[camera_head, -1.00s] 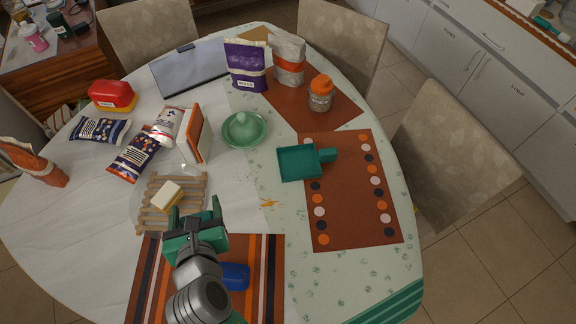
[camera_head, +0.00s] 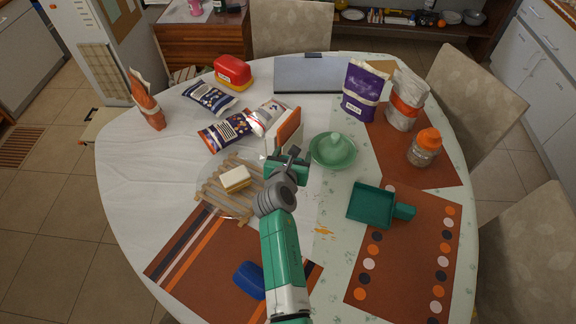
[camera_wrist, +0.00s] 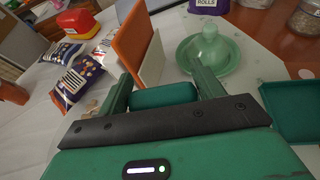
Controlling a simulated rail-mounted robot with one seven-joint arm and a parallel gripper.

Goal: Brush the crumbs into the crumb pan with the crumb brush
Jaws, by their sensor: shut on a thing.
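My gripper (camera_head: 286,160) is over the middle of the table, in front of the orange and white upright holder. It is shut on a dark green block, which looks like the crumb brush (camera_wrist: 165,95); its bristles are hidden. The green crumb pan (camera_head: 370,205) lies to the right, partly on the dotted brown mat, its handle pointing right. It also shows at the right edge of the wrist view (camera_wrist: 295,110). Orange crumbs (camera_head: 323,231) lie on the cloth left of the pan, to the right of my forearm. My arm may hide others.
A green lidded dish (camera_head: 334,153) stands just right of my gripper, with the orange and white holder (camera_head: 288,130) behind it. A wooden rack (camera_head: 216,192) with a butter block is left. A blue object (camera_head: 250,280) lies on the striped mat. Bags and a jar stand farther back.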

